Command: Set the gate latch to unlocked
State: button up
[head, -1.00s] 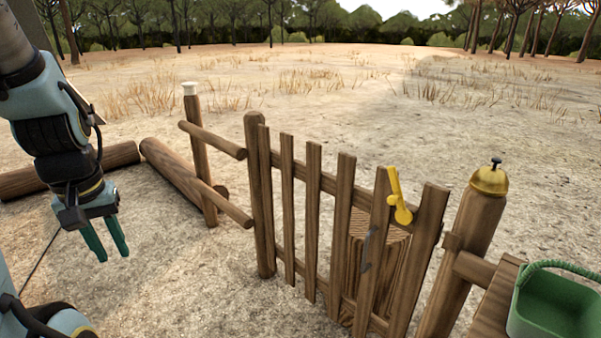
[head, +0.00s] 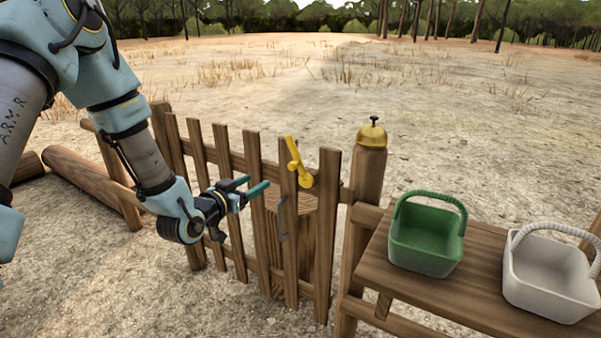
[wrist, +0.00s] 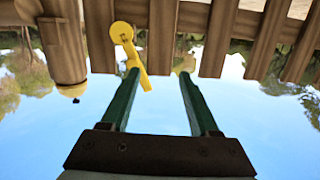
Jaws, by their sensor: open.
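The yellow gate latch (head: 293,150) is on the wooden gate (head: 253,165), near the top of the boards at its right end. Its bar points up and slightly left from a round yellow end. My gripper (head: 254,184) is open and empty, just left of the latch, with its green fingers pointing toward it. In the wrist view, which looks upside down, the latch (wrist: 126,35) shows by the tip of the left finger of my gripper (wrist: 158,74). I cannot tell whether they touch.
A grey handle (head: 282,218) is on the gate below the latch. A post with a brass bell (head: 371,135) stands right of the gate. A green basket (head: 425,245) and a white basket (head: 545,270) sit on a wooden bench (head: 400,285).

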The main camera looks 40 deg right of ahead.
aim_at(290, 167)
jog(key=shift+h, duration=0.9)
jog(key=d+p, duration=0.1)
jog(key=d, duration=0.3)
jog(key=d+p, duration=0.1)
jog(key=d, duration=0.3)
jog(key=s+d, duration=0.1)
jog(key=d, duration=0.4)
jog(key=shift+s+r+p, duration=0.1)
jog(key=shift+r+p, duration=0.15)
jog(key=shift+p, duration=0.15)
jog(key=shift+c, duration=0.4)
jog(key=c, duration=0.9)
grip_shut()
jog(key=shift+w, duration=0.2)
